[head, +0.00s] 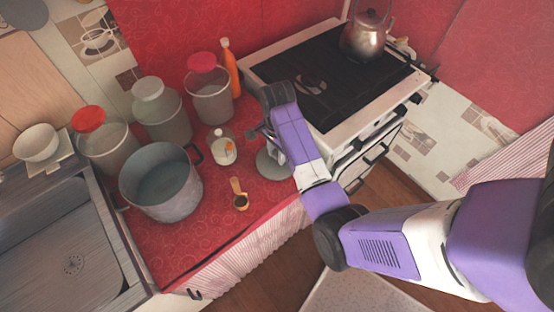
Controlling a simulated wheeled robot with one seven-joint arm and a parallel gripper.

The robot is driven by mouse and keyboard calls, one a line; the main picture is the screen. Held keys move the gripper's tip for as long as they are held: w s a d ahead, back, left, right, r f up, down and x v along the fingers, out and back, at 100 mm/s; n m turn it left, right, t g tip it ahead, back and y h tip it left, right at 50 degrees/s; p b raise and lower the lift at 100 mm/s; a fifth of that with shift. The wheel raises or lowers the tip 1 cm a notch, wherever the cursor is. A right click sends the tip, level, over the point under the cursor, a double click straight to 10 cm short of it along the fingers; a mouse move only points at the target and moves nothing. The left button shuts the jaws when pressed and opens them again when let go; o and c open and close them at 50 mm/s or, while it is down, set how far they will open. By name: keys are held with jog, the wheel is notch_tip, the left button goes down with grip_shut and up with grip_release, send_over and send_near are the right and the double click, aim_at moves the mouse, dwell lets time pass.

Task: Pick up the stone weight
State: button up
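A grey, round, smooth thing (268,164), which looks like the stone weight, sits on the red counter beside the stove. My arm covers its right side. My gripper (258,136) is above and just behind it in the picture, with dark fingers near the counter's middle. The gap between the fingers is too small and too covered to tell whether they are open or shut. I cannot see whether they touch the grey thing.
A big grey pot (161,184), several lidded jars and an orange bottle (230,66) crowd the counter. The stove (330,75) with a kettle (367,38) is at right.

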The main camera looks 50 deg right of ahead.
grip_shut()
jog(key=shift+r, duration=0.15)
dwell(1.1)
